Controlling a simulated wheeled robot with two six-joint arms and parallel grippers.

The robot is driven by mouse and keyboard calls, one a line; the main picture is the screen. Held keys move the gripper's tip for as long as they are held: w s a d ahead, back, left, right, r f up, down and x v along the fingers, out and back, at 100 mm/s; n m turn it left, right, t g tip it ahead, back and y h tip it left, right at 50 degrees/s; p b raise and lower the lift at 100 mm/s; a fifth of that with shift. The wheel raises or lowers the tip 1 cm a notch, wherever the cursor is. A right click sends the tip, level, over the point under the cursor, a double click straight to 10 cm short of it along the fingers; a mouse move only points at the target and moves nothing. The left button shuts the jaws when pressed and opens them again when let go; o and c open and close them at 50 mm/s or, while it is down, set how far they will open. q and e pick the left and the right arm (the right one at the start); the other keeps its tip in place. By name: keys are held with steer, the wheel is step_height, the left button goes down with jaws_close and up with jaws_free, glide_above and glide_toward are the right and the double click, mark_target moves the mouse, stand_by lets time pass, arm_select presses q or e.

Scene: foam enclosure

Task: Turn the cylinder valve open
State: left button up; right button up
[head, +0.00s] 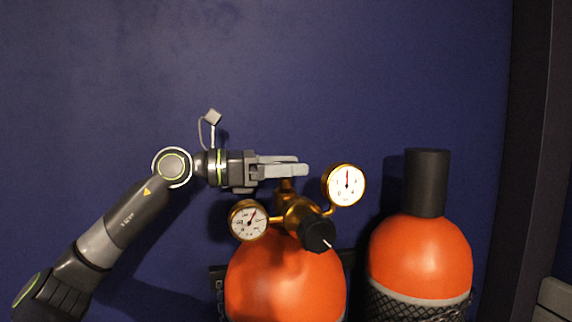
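The orange cylinder (285,285) stands at the lower middle, with a brass valve and regulator body (293,208) on top. The brass stem's upper end reaches the underside of my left gripper's fingers (284,168), and any handle there is hidden by them. The fingers point right, level, one overlapping the other in this view, so I cannot tell the gap between them or whether they grip the valve. A black knob (318,233) with a pale mark faces forward below. My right gripper is out of view.
A left gauge (248,220) and a right gauge (345,185) stick out close beside the valve. A second orange cylinder (420,255) with a black cap (427,182) stands at right behind netting. The dark blue wall (300,70) above is clear.

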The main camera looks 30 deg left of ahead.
arm_select(q)
steer(key=c, duration=0.9)
steer(key=shift+o, duration=0.2)
steer(key=shift+n+t+y+p, duration=0.3)
steer(key=shift+n+t+y, duration=0.2)
steer(key=shift+y, duration=0.1)
steer(key=shift+n+t+y, duration=0.5)
steer(key=shift+y, duration=0.1)
steer(key=shift+n+t+y, duration=0.4)
steer(key=shift+n+y, duration=0.1)
steer(key=shift+y, duration=0.2)
steer(key=shift+n+t+y+b, duration=0.5)
steer(key=shift+n+t+y, duration=0.4)
steer(key=shift+n+y, duration=1.1)
steer(key=shift+y, duration=0.9)
steer(key=shift+t+y, duration=0.3)
